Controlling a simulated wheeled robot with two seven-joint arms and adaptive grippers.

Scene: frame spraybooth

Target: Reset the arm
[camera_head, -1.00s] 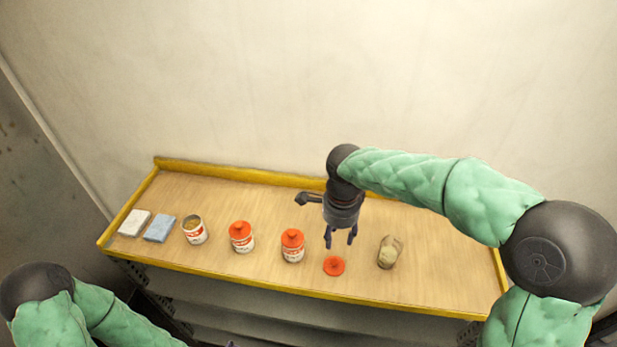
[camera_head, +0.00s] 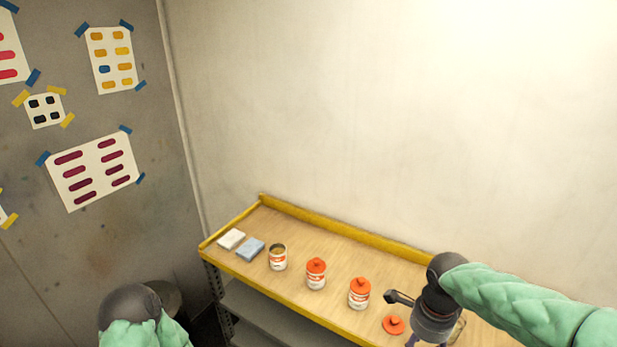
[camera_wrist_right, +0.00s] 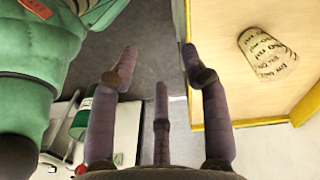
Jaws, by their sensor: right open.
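My right gripper (camera_head: 426,341) is low at the right of the head view, with its fingertips cut off by the bottom edge. In the right wrist view its fingers (camera_wrist_right: 159,62) are spread, with nothing between them. The floor and the front edge of the table lie beyond them. My left gripper is out of view; only a green and black part of my left arm (camera_head: 147,325) shows at the bottom left.
On the yellow-edged table (camera_head: 330,238) stand an open can (camera_head: 278,258), two red-lidded cans (camera_head: 316,274) (camera_head: 359,293), a loose red lid (camera_head: 393,325), a white pad (camera_head: 231,239) and a blue pad (camera_head: 250,250). A beige, printed object (camera_wrist_right: 267,53) lies at the right.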

